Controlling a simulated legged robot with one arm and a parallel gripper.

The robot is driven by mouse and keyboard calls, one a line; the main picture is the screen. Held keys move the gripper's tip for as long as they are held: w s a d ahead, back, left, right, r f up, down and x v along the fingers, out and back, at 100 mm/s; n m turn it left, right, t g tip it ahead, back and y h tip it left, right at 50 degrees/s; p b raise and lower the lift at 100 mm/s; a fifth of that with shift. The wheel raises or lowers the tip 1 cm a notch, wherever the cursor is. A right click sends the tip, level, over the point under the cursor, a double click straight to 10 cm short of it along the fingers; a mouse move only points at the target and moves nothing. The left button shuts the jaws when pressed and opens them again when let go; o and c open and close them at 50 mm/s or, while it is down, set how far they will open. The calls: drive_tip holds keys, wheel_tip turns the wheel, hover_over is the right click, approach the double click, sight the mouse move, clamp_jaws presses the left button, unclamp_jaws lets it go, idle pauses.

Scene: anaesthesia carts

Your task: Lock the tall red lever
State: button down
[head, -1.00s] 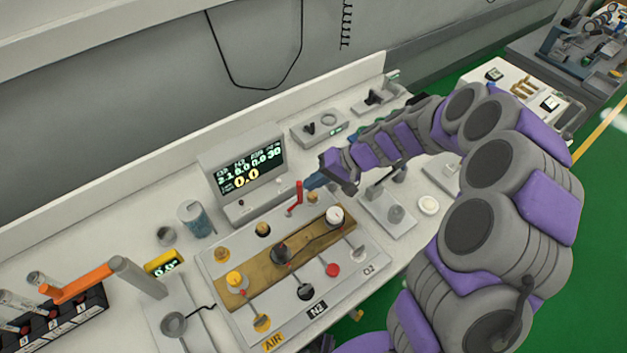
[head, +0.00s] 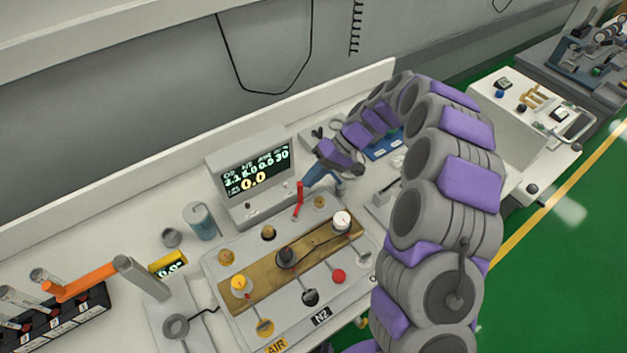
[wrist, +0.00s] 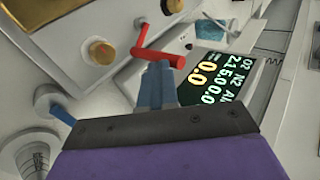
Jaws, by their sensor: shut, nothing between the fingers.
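The tall red lever (head: 299,200) stands upright at the back edge of the grey valve panel (head: 215,262), just right of the display. In the wrist view the red lever (wrist: 158,57) shows as a bent red bar with a rounded end. My gripper (head: 308,182) is shut and empty beside the lever's upper part, on its right in the head view. In the wrist view the blue fingertips of my gripper (wrist: 159,70) lie together right at the red bar. I cannot tell whether they touch it. The lever's base is partly out of clear view.
The display box (head: 250,172) with lit numbers stands behind the panel, close to my gripper. Yellow (head: 240,285), black (head: 287,257) and white (head: 342,221) knobs sit on the panel. A blue cup (head: 199,221) stands at left. An orange-handled lever (head: 85,282) is farther left.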

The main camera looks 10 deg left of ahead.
drive_tip(key=shift+n+g+h, duration=0.3)
drive_tip(key=shift+n, duration=0.1)
drive_tip(key=shift+w+a+p, duration=0.15)
drive_tip(key=shift+a+p, duration=0.5)
drive_tip(key=shift+a, duration=2.55)
drive_tip(key=shift+d, duration=0.1)
drive_tip(key=shift+s+d+b, duration=0.35)
drive_tip(key=shift+s+b, duration=0.05)
drive_tip(key=shift+s, duration=0.15)
drive_tip(key=p+v, duration=0.4)
drive_tip(key=v, duration=1.3)
drive_tip(key=shift+w+d, duration=0.15)
drive_tip(key=shift+w, duration=0.1)
